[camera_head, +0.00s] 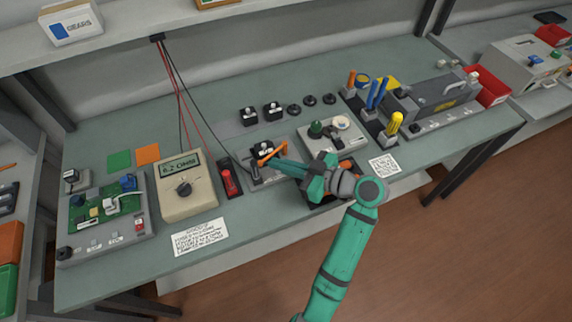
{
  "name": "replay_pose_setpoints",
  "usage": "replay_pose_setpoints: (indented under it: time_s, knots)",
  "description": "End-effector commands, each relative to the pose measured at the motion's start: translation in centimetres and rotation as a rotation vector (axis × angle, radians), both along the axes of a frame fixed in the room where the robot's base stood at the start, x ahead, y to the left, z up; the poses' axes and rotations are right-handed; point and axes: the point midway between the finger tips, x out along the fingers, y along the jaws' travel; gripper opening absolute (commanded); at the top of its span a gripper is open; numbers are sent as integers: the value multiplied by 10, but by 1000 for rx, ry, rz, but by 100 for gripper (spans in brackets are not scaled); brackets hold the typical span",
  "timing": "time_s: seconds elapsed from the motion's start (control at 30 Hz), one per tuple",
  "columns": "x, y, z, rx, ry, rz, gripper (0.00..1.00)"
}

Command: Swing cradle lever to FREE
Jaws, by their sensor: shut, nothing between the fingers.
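The orange lever (273,153) stands out at an angle on top of a grey cradle (262,181) in the middle of the bench. A dark part with a pale top sits in the cradle beside the lever. My gripper (277,163) is shut and empty, reaching in from the right with its tips close to the lever. I cannot tell whether the tips touch it. My gripper and wrist hide the right part of the cradle. No FREE marking is readable.
A red switch (229,180) and a beige meter (187,184) stand left of the cradle. A grey unit with round tops (335,132) stands behind my wrist. Several black parts line the back, and tools stand at the right. A printed sheet (200,237) lies at front left.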

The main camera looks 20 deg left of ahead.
Motion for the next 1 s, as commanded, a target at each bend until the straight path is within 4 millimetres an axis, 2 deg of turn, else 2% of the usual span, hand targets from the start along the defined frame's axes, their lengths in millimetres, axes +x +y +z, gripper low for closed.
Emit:
replay_pose_setpoints:
  time_s: [0.03,0.2,0.4,1.0]
  knots:
    - [1,10,-3,-1,1,4,0]
    - [6,35,-10,-1,-1,6,0]
    - [11,52,-14,-1,-2,5,0]
    - [14,55,-15,-1,-2,6,0]
